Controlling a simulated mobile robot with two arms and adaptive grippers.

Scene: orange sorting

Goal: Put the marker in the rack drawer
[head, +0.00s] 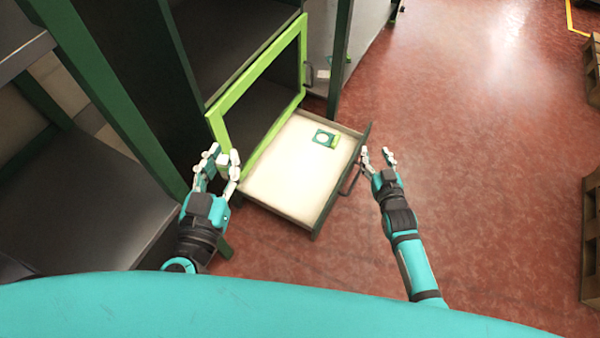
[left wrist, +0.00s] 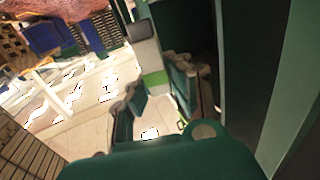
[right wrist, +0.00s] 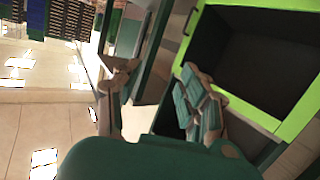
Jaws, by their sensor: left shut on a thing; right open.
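The rack drawer (head: 290,185) is pulled out, with a pale floor and a dark handle (head: 350,180) on its front. My left gripper (head: 222,158) is at the drawer's left side, near the lower left corner of the green frame. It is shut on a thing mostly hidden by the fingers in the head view. In the left wrist view a grey, white and green block, apparently the marker (left wrist: 148,55), shows between the fingers. My right gripper (head: 377,153) is open and empty, just right of the drawer handle, apart from it.
A green and white flat item (head: 326,138) lies in the drawer's far right part; the rest of its floor is bare. The bright green frame (head: 258,80) surrounds the dark opening behind. Grey shelves (head: 90,215) stand at left. The red floor at right is clear up to wooden pallets (head: 592,235).

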